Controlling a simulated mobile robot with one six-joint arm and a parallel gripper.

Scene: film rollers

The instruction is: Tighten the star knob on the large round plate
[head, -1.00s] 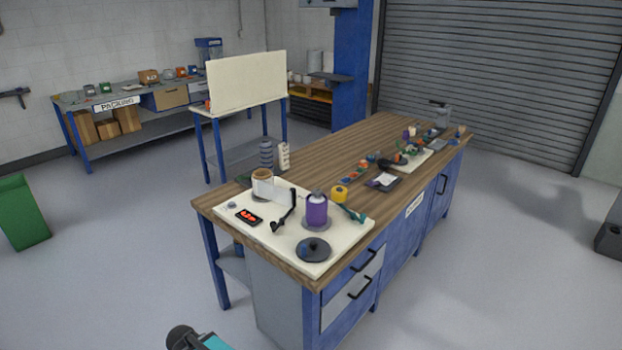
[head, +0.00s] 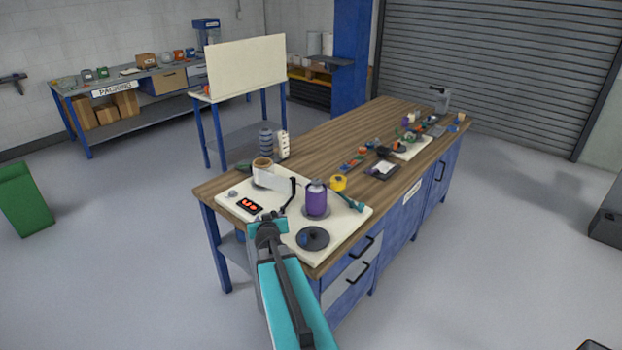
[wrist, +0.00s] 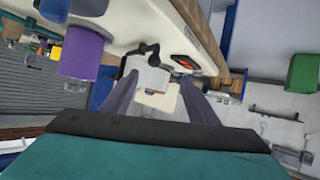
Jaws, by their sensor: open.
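The large round plate (head: 313,239) is a dark disc at the near right corner of a cream board (head: 345,226) in the head view. A small dark knob shape sits on its middle, too small to make out its arms. I cannot make out the plate in the wrist view. My gripper (head: 267,222) is left of the plate in the head view, in front of the board, and covers part of its near edge. In the wrist view its two fingers (wrist: 160,105) are spread apart with nothing held between them.
A purple spool (head: 317,200) stands just behind the plate; it also shows in the wrist view (wrist: 82,52). A black crank arm (head: 291,193), a red-lit display (head: 249,206) and a tan roll (head: 262,166) share the board. Tools crowd the bench's far end.

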